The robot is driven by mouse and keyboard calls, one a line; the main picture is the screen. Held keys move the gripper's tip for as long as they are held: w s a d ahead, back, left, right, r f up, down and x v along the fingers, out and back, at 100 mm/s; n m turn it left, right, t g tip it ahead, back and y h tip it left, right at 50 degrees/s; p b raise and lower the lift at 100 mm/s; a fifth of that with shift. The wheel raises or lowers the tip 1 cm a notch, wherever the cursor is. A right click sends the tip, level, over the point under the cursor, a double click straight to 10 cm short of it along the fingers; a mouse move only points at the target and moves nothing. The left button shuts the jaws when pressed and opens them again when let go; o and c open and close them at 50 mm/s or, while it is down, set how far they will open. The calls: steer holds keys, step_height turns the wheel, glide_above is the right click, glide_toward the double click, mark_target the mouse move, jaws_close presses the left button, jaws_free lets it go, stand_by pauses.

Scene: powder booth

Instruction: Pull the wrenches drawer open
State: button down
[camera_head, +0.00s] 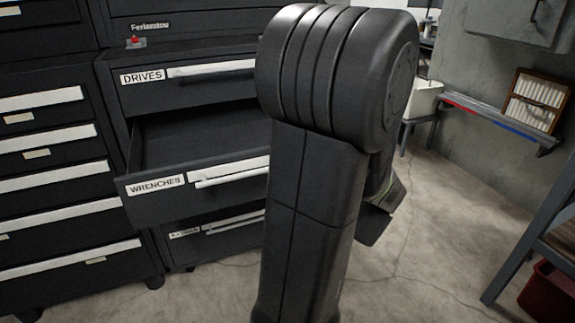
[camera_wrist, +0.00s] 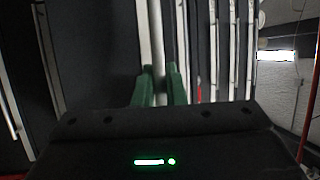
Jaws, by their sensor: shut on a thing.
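The wrenches drawer (camera_head: 143,205) stands pulled out of the dark cabinet in the head view, with its "WRENCHES" label at the left of its front. Its open inside shows above the front and looks empty where I can see it. Its pale bar handle (camera_head: 230,176) runs to the right and passes behind my arm. In the wrist view, the green fingers of my gripper (camera_wrist: 158,86) are shut on the handle (camera_wrist: 157,45), one on each side of the bar. My arm hides the gripper and the drawer's right part in the head view.
The drives drawer (camera_head: 145,96) above is shut, and another labelled drawer (camera_head: 185,245) below looks shut. A second drawer cabinet (camera_head: 45,160) stands close at the left. Bare concrete floor (camera_head: 400,280) lies to the right, with a red bin (camera_head: 548,293) at the right edge.

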steer(key=shift+s, duration=0.1)
steer(key=c, duration=1.5)
jaws_free()
steer(key=shift+d, duration=0.1)
steer(key=p+v, duration=0.1)
steer(key=v, duration=1.2)
steer(key=shift+s+f+p, duration=0.2)
steer(key=shift+s+p, duration=0.1)
steer(key=shift+p, duration=0.05)
steer(key=shift+d, duration=0.1)
